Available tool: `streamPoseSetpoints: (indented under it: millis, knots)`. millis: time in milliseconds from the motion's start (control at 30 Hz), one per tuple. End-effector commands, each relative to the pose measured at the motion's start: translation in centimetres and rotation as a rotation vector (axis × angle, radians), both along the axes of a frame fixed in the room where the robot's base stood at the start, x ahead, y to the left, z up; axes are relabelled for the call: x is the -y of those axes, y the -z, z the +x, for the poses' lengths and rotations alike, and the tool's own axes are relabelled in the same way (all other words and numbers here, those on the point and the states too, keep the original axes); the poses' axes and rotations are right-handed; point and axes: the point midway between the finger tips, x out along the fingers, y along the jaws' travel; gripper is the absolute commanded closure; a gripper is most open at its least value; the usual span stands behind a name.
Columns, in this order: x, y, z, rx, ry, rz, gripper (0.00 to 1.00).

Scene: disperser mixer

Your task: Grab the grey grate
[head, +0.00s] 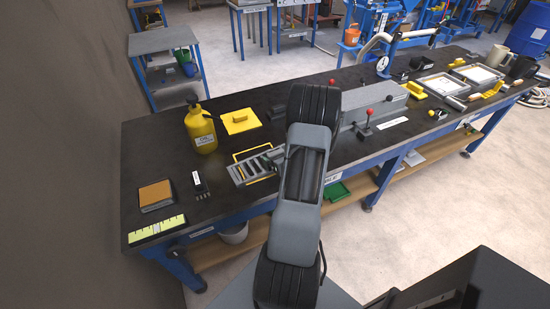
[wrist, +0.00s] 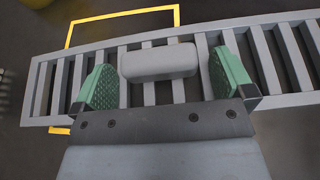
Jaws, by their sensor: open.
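The grey grate (wrist: 290,60) is a long slatted panel lying across the wrist view, with a rounded grey handle block (wrist: 158,62) on top. My gripper (wrist: 165,82) is open, its two green pads on either side of the handle, with a gap at each side. I cannot tell whether the fingertips touch the slats. In the head view the grate (head: 246,171) lies on the dark bench, partly hidden by my arm.
A yellow outline (wrist: 125,15) surrounds part of the grate on the bench. In the head view a yellow bottle (head: 201,130) and a yellow lid-like plate (head: 240,121) stand behind it. A grey fixture with red-knobbed levers (head: 375,107) is to the right.

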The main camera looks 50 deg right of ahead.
Motion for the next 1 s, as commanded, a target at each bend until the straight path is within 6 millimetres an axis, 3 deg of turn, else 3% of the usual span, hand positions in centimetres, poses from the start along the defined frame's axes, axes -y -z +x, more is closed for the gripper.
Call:
streamPoseSetpoints:
  millis: [300, 900, 1000]
  knots:
    - [0.06, 0.14, 0.26, 0.0, 0.0, 0.001, 0.02]
    - [0.05, 0.11, 0.24, 0.0, 0.0, 0.0, 0.59]
    - [0.11, -0.04, 0.29, 0.004, 0.0, -0.002, 0.64]
